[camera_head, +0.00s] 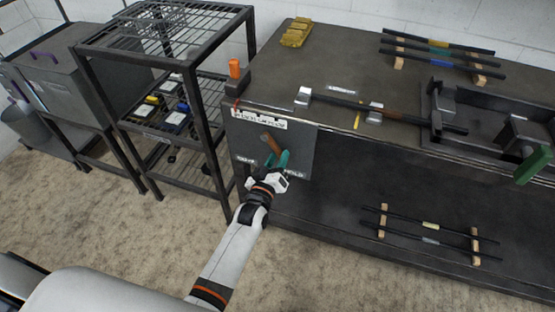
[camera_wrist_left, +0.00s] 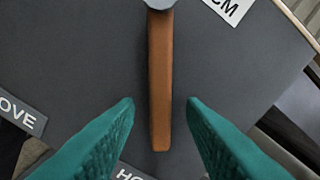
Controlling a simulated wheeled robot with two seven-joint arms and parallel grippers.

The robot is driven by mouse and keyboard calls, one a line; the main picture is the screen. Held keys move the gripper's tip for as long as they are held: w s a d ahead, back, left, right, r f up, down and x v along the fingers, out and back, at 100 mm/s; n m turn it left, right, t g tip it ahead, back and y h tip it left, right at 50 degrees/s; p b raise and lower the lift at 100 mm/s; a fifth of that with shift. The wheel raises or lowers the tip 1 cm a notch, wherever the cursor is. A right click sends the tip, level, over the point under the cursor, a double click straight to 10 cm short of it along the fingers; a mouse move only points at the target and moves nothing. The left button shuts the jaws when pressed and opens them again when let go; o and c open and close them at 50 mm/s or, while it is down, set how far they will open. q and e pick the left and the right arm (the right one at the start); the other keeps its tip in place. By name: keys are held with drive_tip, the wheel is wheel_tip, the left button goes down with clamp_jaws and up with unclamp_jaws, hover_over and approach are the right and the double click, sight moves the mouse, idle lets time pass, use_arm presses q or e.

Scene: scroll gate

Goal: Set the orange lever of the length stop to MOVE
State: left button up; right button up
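The orange lever (camera_head: 270,143) sits on the dark upright panel (camera_head: 300,147) at the left end of the workbench. In the left wrist view the lever (camera_wrist_left: 160,85) hangs from a round pivot at the top, its free end close to the HOLD label (camera_wrist_left: 132,174). The MOVE label (camera_wrist_left: 22,115) is at the left, away from the lever. My left gripper (camera_wrist_left: 163,103) is open, one teal finger on each side of the lever's free end, with gaps on both sides. In the head view my left gripper (camera_head: 278,160) is at the panel. My right gripper is not in view.
A black wire rack (camera_head: 200,75) stands close left of the panel. A green handle (camera_head: 534,165) sits at the far right. The floor in front is clear.

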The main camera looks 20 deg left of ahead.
use_arm(q)
drive_tip(key=shift+w, duration=0.1)
clamp_jaws()
